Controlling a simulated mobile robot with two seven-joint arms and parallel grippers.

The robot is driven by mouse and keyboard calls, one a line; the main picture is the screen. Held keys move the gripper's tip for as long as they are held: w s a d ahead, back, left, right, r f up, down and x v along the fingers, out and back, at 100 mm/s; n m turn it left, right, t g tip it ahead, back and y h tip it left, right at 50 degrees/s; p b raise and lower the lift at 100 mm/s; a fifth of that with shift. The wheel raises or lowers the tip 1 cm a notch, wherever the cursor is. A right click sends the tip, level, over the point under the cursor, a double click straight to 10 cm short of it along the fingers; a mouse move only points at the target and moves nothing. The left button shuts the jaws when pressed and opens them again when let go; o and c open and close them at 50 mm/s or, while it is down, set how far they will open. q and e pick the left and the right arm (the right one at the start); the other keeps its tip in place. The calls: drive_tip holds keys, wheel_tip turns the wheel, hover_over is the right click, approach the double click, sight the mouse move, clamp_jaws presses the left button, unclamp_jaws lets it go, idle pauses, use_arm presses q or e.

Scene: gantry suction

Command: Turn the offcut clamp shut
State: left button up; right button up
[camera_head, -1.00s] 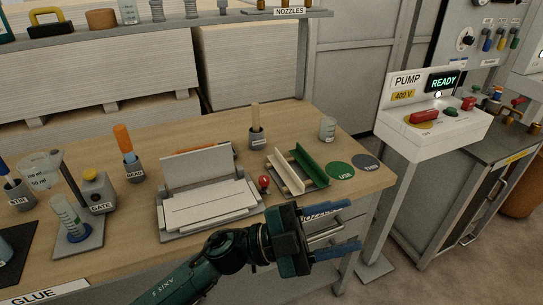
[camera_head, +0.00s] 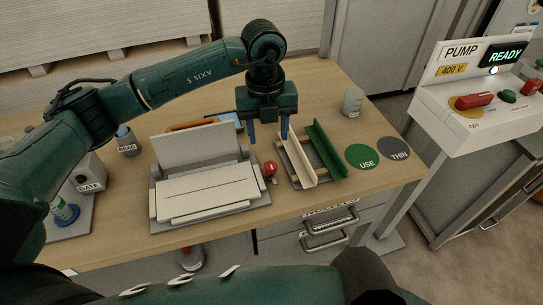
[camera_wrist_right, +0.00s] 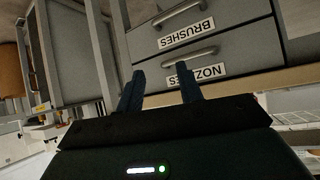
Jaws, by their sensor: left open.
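The offcut clamp appears to be the grey fixture (camera_head: 161,207) on the bench, with a pale slab lying flat in it and a pale plate raised behind. A red knob (camera_head: 271,168) stands at its right side. My left gripper (camera_head: 268,138) points down just behind and above the knob, with its blue fingers apart and nothing between them. I cannot tell whether it touches anything. My right gripper (camera_wrist_right: 160,86) shows in the right wrist view, fingers apart and empty, facing the drawer fronts.
A green and cream channel rack (camera_head: 325,149) stands close right of my left gripper. Beyond it are the USE disc (camera_head: 366,157), the THIN disc (camera_head: 393,148) and a clear cup (camera_head: 352,102). The BEAD pot (camera_head: 127,147) is at left. The pump panel (camera_head: 470,123) stands at right.

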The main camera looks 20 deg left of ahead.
sight(270, 165)
use_arm(q)
drive_tip(key=f, duration=0.4)
drive_tip(key=f+p, duration=0.1)
drive_tip(key=f, duration=0.4)
drive_tip(key=shift+w+d+f, duration=0.1)
drive_tip(key=shift+d+f, duration=0.05)
drive_tip(key=shift+d, duration=0.05)
drive_tip(key=shift+f, duration=0.45)
use_arm(e)
drive_tip(key=shift+w+d+r, duration=0.1)
drive_tip(key=shift+d+r, duration=0.05)
drive_tip(key=shift+d, duration=0.1)
use_arm(q)
drive_tip(key=c, duration=1)
